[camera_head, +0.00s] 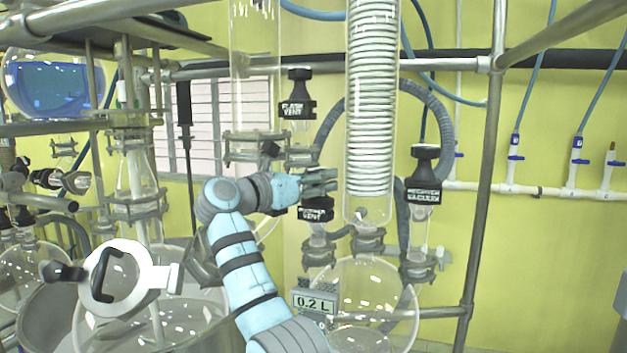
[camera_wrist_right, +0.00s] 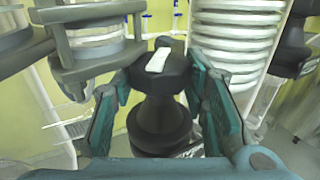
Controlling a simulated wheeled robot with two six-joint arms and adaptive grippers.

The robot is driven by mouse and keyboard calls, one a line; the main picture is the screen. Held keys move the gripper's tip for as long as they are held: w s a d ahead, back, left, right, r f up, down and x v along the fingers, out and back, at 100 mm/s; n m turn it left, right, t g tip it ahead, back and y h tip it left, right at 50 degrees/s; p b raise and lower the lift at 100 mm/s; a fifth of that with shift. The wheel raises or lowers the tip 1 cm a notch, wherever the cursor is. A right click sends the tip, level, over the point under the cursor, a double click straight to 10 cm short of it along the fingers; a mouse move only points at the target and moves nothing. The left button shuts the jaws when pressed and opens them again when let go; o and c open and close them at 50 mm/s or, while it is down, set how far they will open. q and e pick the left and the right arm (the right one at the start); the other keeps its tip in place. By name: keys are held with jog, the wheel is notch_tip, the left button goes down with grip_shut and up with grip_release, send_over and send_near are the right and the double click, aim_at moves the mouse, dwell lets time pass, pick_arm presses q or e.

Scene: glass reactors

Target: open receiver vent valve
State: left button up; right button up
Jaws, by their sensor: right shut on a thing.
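The receiver vent valve (camera_head: 316,213) is a black knob with a white-lettered label, above the round glass receiver (camera_head: 365,290). My right gripper (camera_head: 318,184) reaches it from the left in the head view and covers its upper part. In the right wrist view the black knob (camera_wrist_right: 160,88), with a white mark on top, stands between the two teal fingers of my right gripper (camera_wrist_right: 162,95). The gripper is shut on the knob. The lower stem of the valve is partly hidden by the gripper in the wrist view. My left gripper is not in view.
The flash vent valve (camera_head: 297,100) is just above my right gripper. The receiver vacuum valve (camera_head: 424,175) is to the right. A glass condenser with a white coil (camera_head: 371,100) stands close beside the gripper. A metal post (camera_head: 483,190) is farther right.

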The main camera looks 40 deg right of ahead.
jog(key=o, duration=0.8)
jog(key=shift+f, duration=0.15)
jog(key=shift+c, duration=0.2)
jog(key=o, duration=0.3)
jog(key=shift+d, duration=0.1)
jog(key=shift+o, duration=0.6)
jog(key=shift+d, duration=0.2)
jog(key=shift+a, duration=0.1)
jog(key=s+a, duration=0.2)
jog(key=a, duration=0.9)
jog(key=shift+a, duration=0.35)
jog(key=shift+w, duration=0.1)
